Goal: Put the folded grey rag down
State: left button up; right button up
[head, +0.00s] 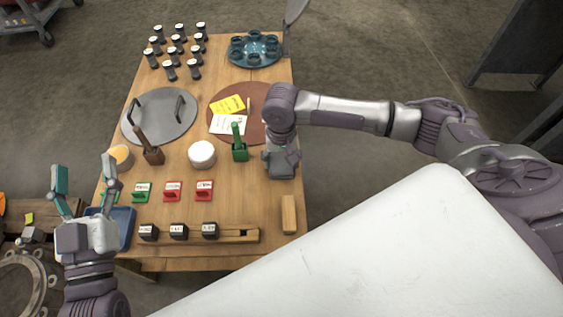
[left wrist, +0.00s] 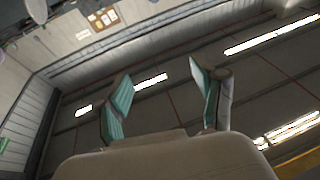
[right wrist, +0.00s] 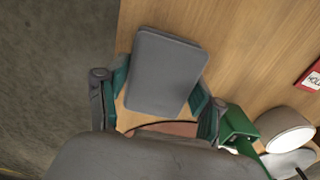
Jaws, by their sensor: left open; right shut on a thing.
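The folded grey rag (right wrist: 168,70) is a flat grey slab with rounded corners, held between the teal fingers of my right gripper (right wrist: 160,95) in the right wrist view. In the head view the rag (head: 281,168) shows below my right gripper (head: 281,155), over the right edge area of the wooden table. I cannot tell whether it touches the table top. My left gripper (head: 86,180) is open and empty at the table's left front corner; its spread fingers also show in the left wrist view (left wrist: 160,85).
A green holder (head: 240,151) and a white round pot (head: 202,154) stand left of the rag. A brown round mat (head: 222,96) lies behind it. A wooden block (head: 289,214) lies in front, with bare table (head: 258,195) between. The table's right edge is close.

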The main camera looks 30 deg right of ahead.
jog(key=shift+f, duration=0.25)
pick_arm(q)
jog(key=shift+s+r+t, duration=0.2)
jog(key=shift+r+t, duration=0.1)
jog(key=shift+r, duration=0.3)
pick_arm(e)
jog(key=shift+f, duration=0.1)
pick_arm(q)
jog(key=shift+w+f, duration=0.1)
jog(key=shift+f, duration=0.3)
pick_arm(e)
jog(key=o, duration=1)
